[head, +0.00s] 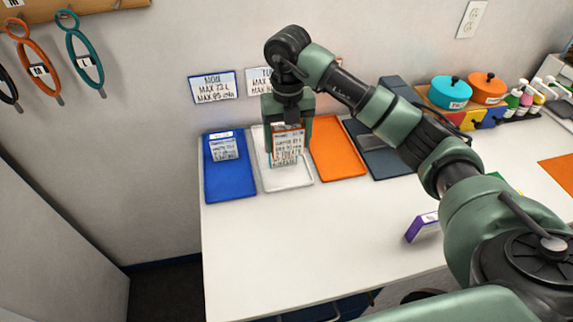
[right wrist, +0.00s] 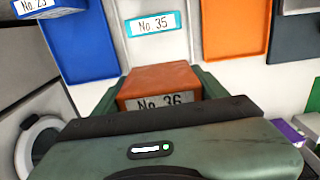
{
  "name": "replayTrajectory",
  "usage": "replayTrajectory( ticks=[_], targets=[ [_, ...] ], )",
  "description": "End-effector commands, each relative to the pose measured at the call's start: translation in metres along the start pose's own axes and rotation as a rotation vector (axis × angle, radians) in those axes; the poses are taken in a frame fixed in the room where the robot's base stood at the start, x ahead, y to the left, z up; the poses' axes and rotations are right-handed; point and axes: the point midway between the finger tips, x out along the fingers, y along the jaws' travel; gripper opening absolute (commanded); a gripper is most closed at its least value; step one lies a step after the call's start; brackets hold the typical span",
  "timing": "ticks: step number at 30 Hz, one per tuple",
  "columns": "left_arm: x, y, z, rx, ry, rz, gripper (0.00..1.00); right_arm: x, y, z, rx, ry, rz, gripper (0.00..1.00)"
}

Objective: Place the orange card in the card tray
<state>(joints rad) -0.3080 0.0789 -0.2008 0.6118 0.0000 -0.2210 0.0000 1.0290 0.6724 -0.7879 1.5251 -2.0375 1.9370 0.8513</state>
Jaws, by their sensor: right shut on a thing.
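My right gripper (head: 288,140) is shut on the orange card (head: 288,150) and holds it upright over the white tray (head: 301,182). In the right wrist view the orange card (right wrist: 157,80) shows its orange edge and a "No. 36" label between the fingers. A teal-edged card marked "No. 35" (right wrist: 153,24) lies in the white tray (right wrist: 180,48), beyond the held card. The orange tray (head: 338,150) is empty, just right of the white one. The blue tray (head: 230,183) at the left holds a blue-edged card (head: 225,150). My left gripper is not in view.
A dark grey tray (head: 385,162) lies right of the orange one, partly behind my arm. A purple box (head: 422,228) stands on the white counter (head: 300,240). Teal (head: 451,92) and orange (head: 487,88) lidded pots and bottles stand at the back right. The front-left counter is clear.

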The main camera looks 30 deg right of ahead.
Motion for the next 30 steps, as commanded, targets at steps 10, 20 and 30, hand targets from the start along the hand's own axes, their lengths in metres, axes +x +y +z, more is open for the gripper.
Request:
replayTrajectory(
  ticks=[10,20,30],
  targets=[
    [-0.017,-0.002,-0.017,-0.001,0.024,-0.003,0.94,0.060,0.000,0.000,0.000,0.002,-0.001,0.26],
    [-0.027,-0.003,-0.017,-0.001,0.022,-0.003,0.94,0.101,0.000,0.000,0.001,0.002,-0.001,0.26],
    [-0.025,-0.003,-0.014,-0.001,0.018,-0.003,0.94,0.106,0.000,0.000,0.000,-0.001,0.000,0.26]
  ],
)
